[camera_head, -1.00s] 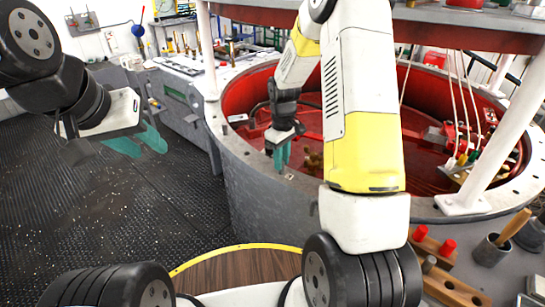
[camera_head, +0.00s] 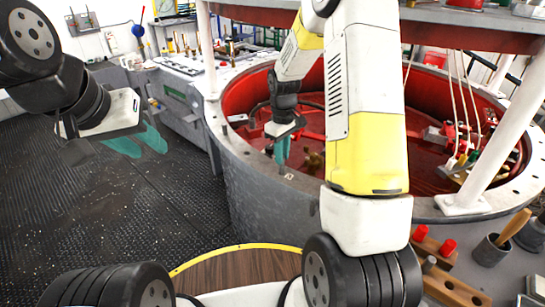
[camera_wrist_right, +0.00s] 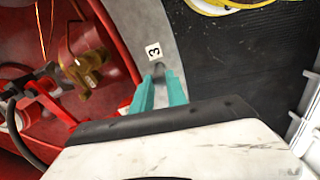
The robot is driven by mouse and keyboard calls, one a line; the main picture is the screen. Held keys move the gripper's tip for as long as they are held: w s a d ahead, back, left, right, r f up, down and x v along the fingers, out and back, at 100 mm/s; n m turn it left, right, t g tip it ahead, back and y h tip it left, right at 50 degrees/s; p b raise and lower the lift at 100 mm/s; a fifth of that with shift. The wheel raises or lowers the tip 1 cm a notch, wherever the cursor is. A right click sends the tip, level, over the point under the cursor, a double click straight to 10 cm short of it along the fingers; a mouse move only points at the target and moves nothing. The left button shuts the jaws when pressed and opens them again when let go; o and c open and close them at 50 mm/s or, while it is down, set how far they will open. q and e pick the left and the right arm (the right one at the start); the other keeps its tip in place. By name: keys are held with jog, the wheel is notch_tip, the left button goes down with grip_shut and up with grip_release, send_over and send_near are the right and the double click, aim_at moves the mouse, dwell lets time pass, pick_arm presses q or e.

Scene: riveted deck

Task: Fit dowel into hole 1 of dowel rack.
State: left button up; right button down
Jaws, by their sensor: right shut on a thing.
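My right gripper (camera_head: 282,150) has teal fingers and hangs over the rim of the red-lined vat. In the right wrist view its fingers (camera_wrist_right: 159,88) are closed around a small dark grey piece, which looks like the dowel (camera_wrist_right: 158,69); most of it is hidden. A tag marked 3 lies on the rim just beyond the fingertips. A wooden block with holes, seemingly the dowel rack (camera_head: 454,291), is at the lower right of the head view, well apart from the gripper. Its hole numbers cannot be read. My left gripper (camera_head: 138,142) is open and empty above the dark floor.
The grey vat (camera_head: 250,205) has a wide rim and brass and red fittings inside. Red pegs (camera_head: 448,246) stand near the wooden block, and a dark cup (camera_head: 490,250) holds a wooden handle. A white post (camera_head: 485,155) rises from the rim at right.

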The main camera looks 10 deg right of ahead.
jog(key=shift+r, duration=1.55)
jog(key=shift+s, duration=0.1)
